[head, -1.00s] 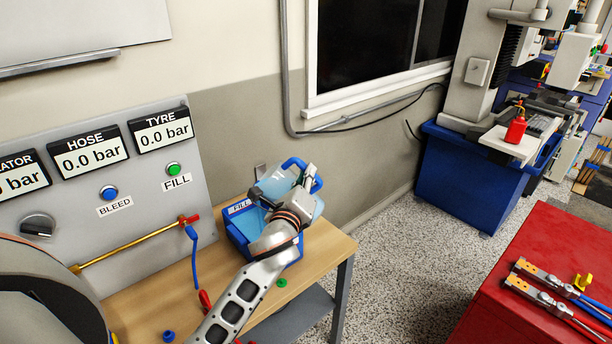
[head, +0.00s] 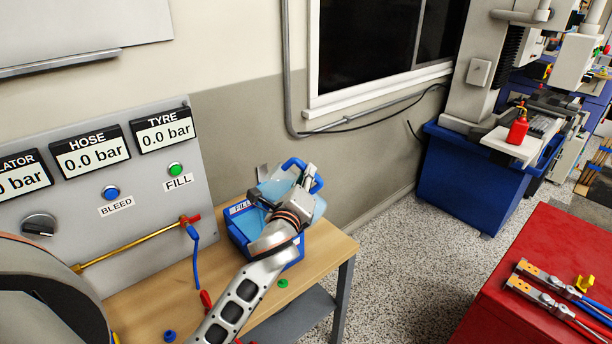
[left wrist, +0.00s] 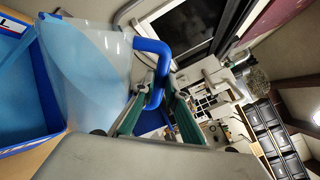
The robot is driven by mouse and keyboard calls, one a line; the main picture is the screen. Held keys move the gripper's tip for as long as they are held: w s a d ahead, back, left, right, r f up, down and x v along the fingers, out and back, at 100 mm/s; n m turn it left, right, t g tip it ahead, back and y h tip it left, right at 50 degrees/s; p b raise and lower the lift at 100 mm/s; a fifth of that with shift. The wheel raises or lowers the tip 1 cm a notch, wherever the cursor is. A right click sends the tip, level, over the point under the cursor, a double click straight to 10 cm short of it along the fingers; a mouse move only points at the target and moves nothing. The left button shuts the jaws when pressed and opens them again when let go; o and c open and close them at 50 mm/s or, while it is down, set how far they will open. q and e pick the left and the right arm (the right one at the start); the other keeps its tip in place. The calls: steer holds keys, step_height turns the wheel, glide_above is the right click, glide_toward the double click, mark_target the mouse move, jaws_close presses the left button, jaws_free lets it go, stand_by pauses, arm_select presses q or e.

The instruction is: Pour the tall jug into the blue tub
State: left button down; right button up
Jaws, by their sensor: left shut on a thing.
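The tall jug (head: 274,187) is translucent light blue with a blue handle (head: 295,163). It is tilted over the blue tub (head: 238,234), which stands on the wooden bench. My left gripper (head: 302,180) is shut on the jug's handle, which also shows in the left wrist view (left wrist: 152,48) between the fingers (left wrist: 160,104). In that view the jug's clear wall (left wrist: 100,70) leans over the tub (left wrist: 48,95), and light blue shows inside both. My gripper and wrist hide part of the jug and tub. I cannot tell whether liquid is flowing. My right gripper is not in view.
A gauge panel (head: 130,225) with a brass pipe and blue hose (head: 194,262) stands left of the tub. A green cap (head: 283,283) and blue cap (head: 169,335) lie on the bench (head: 325,250). A red cabinet (head: 545,260) stands right, across clear floor.

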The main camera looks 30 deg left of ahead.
arm_select(q)
steer(key=shift+s+a+r+n, duration=0.2)
steer(key=shift+a+n, duration=0.4)
steer(key=shift+n, duration=0.3)
stand_by(1.6)
steer(key=shift+s+a+f+n, duration=0.15)
steer(key=shift+a+f+n, duration=0.1)
steer(key=shift+a+n, duration=0.55)
stand_by(2.2)
steer(key=shift+d, duration=0.1)
steer(key=d+m, duration=0.1)
steer(key=m, duration=0.1)
steer(key=d+m, duration=0.2)
steer(key=shift+w+r, duration=0.15)
steer(key=shift+w, duration=0.25)
steer(key=f+m, duration=0.1)
steer(key=m, duration=0.1)
steer(key=d+f+m, duration=0.1)
steer(key=m, duration=0.1)
steer(key=shift+w+d, duration=0.15)
steer(key=shift+d, duration=0.05)
steer(key=shift+f, duration=0.1)
